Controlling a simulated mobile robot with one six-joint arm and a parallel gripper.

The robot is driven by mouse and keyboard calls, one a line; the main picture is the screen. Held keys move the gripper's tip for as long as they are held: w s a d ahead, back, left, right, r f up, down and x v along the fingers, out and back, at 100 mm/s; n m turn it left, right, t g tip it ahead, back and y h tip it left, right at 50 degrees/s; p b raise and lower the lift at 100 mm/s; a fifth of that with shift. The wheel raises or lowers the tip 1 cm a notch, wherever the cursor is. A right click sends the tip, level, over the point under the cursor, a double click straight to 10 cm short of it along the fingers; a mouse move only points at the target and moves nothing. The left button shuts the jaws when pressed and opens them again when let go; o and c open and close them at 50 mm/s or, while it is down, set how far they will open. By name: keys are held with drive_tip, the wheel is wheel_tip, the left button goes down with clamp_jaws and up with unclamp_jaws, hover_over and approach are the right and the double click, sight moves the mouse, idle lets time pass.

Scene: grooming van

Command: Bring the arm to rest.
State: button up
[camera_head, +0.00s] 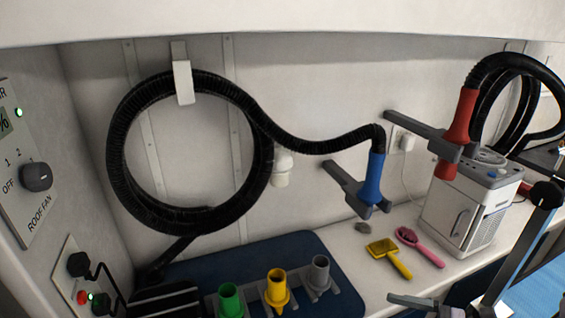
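A black hose (118,150) hangs coiled on a wall hook (183,82), its blue nozzle (374,178) in a grey bracket. A red nozzle (460,118) sits near a white machine (462,210). Green (230,300), yellow (277,290) and grey (320,274) nozzles stand in front. Brushes (388,255) lie on the counter.

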drive_tip(key=s+a+r+n+g+h, duration=0.1)
drive_tip(key=s+a+r+n+h, duration=0.9)
drive_tip(key=n, duration=0.7)
drive_tip(key=a+r+h, duration=0.2)
drive_tip(key=a+r, duration=0.2)
drive_tip(key=shift+s+a+r+n, duration=0.2)
drive_tip(key=shift+r+n, duration=0.05)
drive_tip(key=shift+n, duration=0.05)
